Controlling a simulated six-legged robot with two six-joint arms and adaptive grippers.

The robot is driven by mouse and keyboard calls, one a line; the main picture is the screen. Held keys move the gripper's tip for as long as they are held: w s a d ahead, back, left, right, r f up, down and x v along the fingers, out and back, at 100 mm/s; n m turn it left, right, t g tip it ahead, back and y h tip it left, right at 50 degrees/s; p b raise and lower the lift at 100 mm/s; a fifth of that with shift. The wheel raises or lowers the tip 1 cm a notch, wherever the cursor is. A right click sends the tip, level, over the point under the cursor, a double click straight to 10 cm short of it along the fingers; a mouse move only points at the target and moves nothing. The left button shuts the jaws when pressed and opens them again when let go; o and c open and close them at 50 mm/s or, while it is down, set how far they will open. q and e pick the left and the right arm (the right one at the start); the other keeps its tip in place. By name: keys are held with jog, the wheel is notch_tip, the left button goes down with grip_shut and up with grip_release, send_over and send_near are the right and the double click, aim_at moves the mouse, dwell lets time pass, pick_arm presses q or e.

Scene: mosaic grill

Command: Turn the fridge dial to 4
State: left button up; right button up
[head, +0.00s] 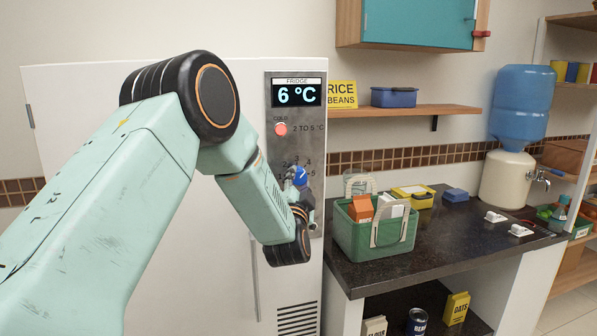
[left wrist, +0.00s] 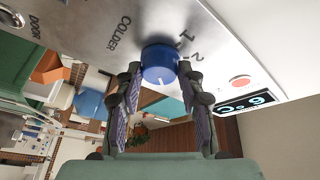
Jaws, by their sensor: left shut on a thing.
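The fridge (head: 160,85) is white with a steel control panel (head: 309,148). Its display (head: 297,93) reads 6 °C, above a red lamp (head: 281,129) and the words 2 TO 5 °C. The blue fridge dial (head: 301,176) sits below, with numbers around it partly hidden by my gripper. My left gripper (head: 294,184) is at the dial. In the left wrist view the gripper (left wrist: 158,80) has its fingers on both sides of the blue dial (left wrist: 157,58), shut on it. A white mark shows on the dial; I cannot tell which number it points to.
A dark counter (head: 440,250) to the right holds a green basket (head: 362,232) near the fridge, a yellow box (head: 413,196) and a water dispenser (head: 507,178). A wooden shelf (head: 405,111) hangs above. My left arm covers much of the fridge front.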

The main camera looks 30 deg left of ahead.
pick_arm(q)
jog(key=shift+r+m+p, duration=0.15)
jog(key=shift+m+p, duration=0.25)
jog(key=shift+p, duration=0.1)
jog(key=o, duration=1.2)
jog(key=shift+a, duration=0.1)
jog(key=v, duration=1.2)
